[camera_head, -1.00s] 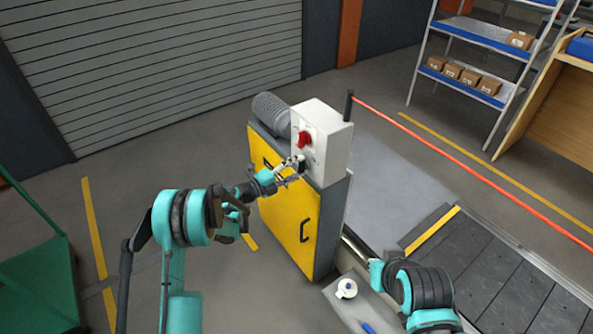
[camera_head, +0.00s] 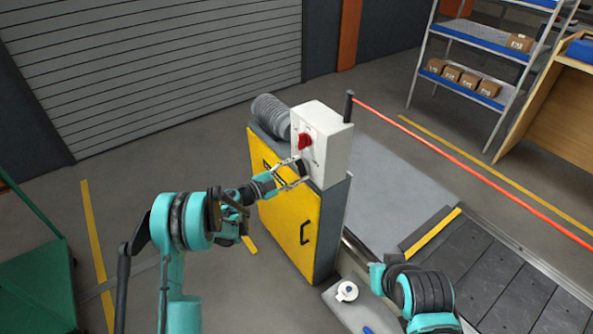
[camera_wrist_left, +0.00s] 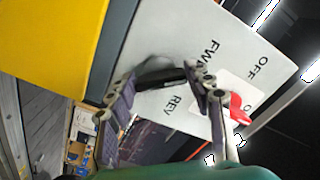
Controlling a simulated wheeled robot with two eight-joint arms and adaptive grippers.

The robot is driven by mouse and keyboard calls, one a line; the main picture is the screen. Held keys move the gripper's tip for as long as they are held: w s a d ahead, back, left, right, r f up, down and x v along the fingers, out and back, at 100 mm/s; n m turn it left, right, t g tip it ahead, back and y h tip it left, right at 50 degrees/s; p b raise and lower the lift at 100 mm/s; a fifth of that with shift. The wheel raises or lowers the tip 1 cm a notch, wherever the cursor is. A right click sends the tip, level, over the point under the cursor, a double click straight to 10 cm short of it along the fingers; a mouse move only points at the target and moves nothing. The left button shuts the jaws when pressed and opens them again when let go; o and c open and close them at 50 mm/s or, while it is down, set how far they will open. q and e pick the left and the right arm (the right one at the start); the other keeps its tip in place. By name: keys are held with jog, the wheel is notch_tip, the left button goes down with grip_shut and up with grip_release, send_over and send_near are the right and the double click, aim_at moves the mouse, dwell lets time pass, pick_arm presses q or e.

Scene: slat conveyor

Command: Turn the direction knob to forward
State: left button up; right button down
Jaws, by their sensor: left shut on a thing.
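The white control box (camera_head: 330,150) stands on top of the yellow cabinet. The black direction knob (camera_wrist_left: 160,80) is on its front face, below the red switch (camera_head: 305,141). In the left wrist view the knob lies between the fingers of my left gripper (camera_wrist_left: 160,92), which is shut on it. The knob's right end is near the FWD label (camera_wrist_left: 209,58); the REV label (camera_wrist_left: 172,104) is lower. I cannot tell its exact setting. In the head view my left gripper (camera_head: 293,176) is against the box face and covers much of the knob.
The yellow cabinet (camera_head: 284,212) with a black handle stands beside the slat conveyor (camera_head: 500,272). A red bar (camera_head: 470,175) runs from a post near the box. A white roll (camera_head: 347,291) sits on a grey surface near my right arm. A green cart (camera_head: 40,285) is at the left.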

dwell(0.5)
pick_arm(q)
jog(key=o, duration=1.1)
jog(key=shift+o, duration=0.2)
jog(key=v, duration=1.2)
